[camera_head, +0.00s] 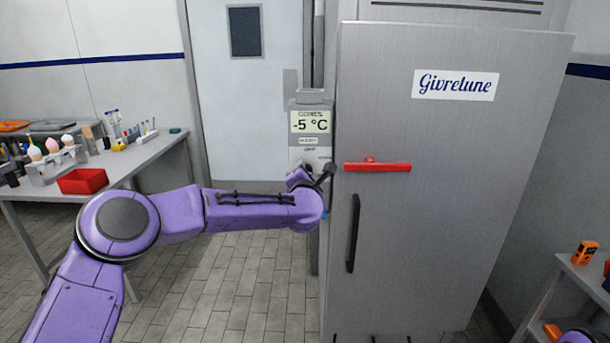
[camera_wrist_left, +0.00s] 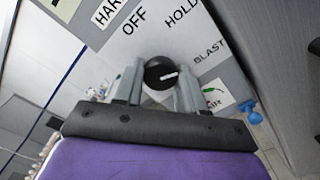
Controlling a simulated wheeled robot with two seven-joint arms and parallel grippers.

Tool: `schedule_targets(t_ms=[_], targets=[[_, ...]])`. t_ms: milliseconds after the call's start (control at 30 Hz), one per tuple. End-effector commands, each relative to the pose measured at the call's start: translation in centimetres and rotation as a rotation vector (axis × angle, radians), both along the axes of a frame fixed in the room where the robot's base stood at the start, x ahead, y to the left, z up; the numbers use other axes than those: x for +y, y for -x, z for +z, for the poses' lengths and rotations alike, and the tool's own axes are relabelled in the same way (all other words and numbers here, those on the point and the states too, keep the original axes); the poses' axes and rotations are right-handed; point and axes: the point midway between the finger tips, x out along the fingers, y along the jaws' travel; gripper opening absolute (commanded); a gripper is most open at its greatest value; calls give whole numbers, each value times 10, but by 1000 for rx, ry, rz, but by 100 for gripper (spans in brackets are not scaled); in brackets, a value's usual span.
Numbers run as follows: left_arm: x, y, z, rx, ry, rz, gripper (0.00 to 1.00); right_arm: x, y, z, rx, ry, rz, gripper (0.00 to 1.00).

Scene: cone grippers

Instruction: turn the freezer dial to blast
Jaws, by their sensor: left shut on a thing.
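The freezer dial (camera_wrist_left: 158,73) is a round black knob with a white mark, in the left wrist view. The mark points right, roughly toward the BLAST side; I cannot tell whether it lines up exactly. Labels OFF, HOLD and BLAST (camera_wrist_left: 209,53) are printed around it on the grey panel. My left gripper (camera_wrist_left: 157,88) is shut on the dial, one finger on each side. In the head view the gripper (camera_head: 318,178) is at the lower part of the control panel (camera_head: 297,153) and mostly hides the dial. My right gripper is out of view.
The panel's display (camera_head: 310,122) reads -5 °C. The tall grey freezer (camera_head: 450,230) stands just right, with a red bar (camera_head: 377,167) and a black handle (camera_head: 353,233). A table with a red bin (camera_head: 83,181) is at left. An orange device (camera_head: 585,252) sits on a shelf at right.

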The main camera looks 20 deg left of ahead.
Motion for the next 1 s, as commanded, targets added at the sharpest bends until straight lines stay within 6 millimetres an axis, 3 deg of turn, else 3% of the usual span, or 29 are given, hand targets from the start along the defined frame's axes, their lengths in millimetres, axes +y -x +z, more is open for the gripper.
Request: schedule_targets(t_ms=[300, 833, 867, 900, 933, 1000], targets=[[0, 0, -1, 34, -111, -1, 9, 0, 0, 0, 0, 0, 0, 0], [0, 0, -1, 40, -133, -1, 10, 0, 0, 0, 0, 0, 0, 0], [0, 0, -1, 40, -133, -1, 46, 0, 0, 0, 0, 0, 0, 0], [0, 0, -1, 40, -132, -1, 59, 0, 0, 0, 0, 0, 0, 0], [0, 0, -1, 40, -132, -1, 65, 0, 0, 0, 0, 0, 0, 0], [0, 0, -1, 40, -132, -1, 65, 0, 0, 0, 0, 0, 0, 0]])
